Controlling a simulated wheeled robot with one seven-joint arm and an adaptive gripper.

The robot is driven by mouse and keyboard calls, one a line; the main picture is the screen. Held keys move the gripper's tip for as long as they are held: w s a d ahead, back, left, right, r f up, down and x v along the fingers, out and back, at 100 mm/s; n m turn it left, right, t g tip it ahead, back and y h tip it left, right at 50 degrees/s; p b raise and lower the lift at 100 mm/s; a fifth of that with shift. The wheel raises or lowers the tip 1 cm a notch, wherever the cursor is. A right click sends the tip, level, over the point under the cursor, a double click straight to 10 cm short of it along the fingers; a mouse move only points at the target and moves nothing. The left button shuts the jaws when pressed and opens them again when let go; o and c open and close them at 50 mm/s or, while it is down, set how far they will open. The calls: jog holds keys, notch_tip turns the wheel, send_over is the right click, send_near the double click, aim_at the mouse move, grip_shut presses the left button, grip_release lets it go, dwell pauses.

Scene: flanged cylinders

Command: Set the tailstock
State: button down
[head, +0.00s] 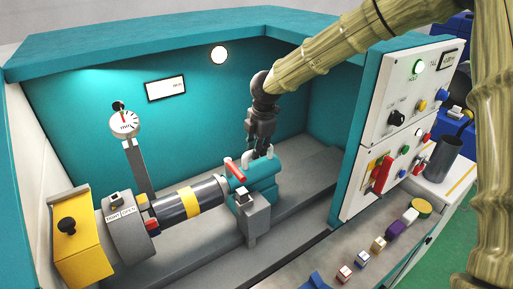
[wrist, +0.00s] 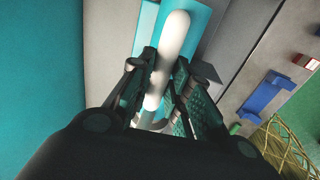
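The teal tailstock (head: 262,180) stands on the grey bed, at the right end of a dark cylinder with a yellow band (head: 177,204). A red lever (head: 234,169) sticks up at its left end, touching or close to the cylinder's end. A pale handle rises at the tailstock's back and shows as a white rounded bar in the wrist view (wrist: 172,45). My gripper (head: 260,143) is down at this handle. In the wrist view its fingers (wrist: 163,80) lie close on both sides of the bar and look shut on it. The bar's lower end is partly hidden by the fingers.
A grey chuck (head: 126,228) and yellow headstock (head: 82,240) stand left. A dial gauge (head: 124,123) on a post stands behind the cylinder. A control panel (head: 407,122) bounds the right side. Several small blocks (head: 378,244) lie on the front ledge.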

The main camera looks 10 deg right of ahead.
jog(key=shift+w+d+r, duration=0.25)
jog(key=shift+w+d, duration=0.05)
jog(key=shift+d, duration=0.15)
jog(key=w+d+p, duration=0.1)
jog(key=w+d, duration=0.1)
jog(key=d, duration=0.4)
jog(key=shift+w+d, duration=0.4)
jog(key=c, duration=1.7)
grip_release()
jog(key=o, duration=0.4)
jog(key=shift+s, duration=0.2)
jog(key=shift+w, duration=0.1)
jog(key=r, duration=0.4)
jog(key=s+r, duration=0.1)
jog(key=r, duration=0.3)
jog(key=s+r, duration=0.1)
jog(key=r, duration=0.2)
jog(key=shift+s+d+r, duration=0.15)
jog(key=shift+d+r, duration=0.25)
